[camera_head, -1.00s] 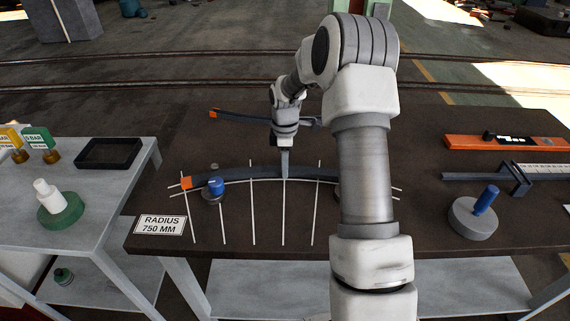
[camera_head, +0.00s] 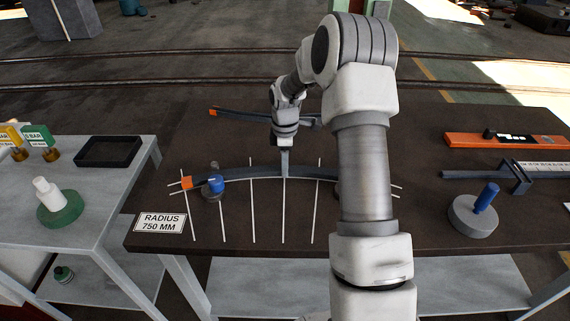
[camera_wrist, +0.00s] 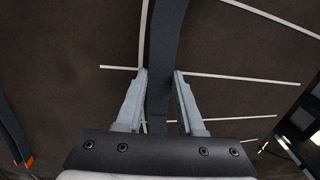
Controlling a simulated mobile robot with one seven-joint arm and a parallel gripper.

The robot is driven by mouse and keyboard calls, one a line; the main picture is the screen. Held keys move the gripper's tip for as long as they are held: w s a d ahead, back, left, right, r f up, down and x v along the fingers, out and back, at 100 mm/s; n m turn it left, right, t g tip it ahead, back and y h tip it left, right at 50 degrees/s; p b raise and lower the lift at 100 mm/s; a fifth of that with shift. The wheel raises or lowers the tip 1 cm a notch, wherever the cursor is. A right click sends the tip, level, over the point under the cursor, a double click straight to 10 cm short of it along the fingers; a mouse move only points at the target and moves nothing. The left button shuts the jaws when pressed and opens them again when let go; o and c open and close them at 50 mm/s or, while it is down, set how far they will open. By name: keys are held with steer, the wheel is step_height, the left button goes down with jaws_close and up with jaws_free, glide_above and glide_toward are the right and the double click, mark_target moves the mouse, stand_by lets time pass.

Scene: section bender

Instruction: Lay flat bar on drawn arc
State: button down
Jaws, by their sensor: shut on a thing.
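A dark curved flat bar (camera_head: 245,174) with an orange left end (camera_head: 187,183) lies along the drawn white arc (camera_head: 262,179) on the brown table. My gripper (camera_head: 285,172) is at the bar's middle. In the wrist view, the fingers (camera_wrist: 160,78) stand on both sides of the bar (camera_wrist: 165,40), shut on it. The arc line (camera_wrist: 144,25) shows along the bar's left edge there. Whether the bar touches the table is hard to tell. Its right part is hidden behind my arm.
A second dark bar (camera_head: 250,115) lies behind. Another weight (camera_head: 474,213), a slide gauge (camera_head: 515,178) and an orange level (camera_head: 505,141) are at right. The front middle holds only white lines.

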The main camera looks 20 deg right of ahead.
steer(key=shift+f, duration=0.15)
stand_by(0.5)
steer(key=shift+c, duration=2.3)
jaws_free()
steer(key=shift+s+f, duration=0.1)
steer(key=shift+f, duration=0.05)
steer(key=shift+r+p, duration=1.05)
steer(key=shift+r, duration=7.75)
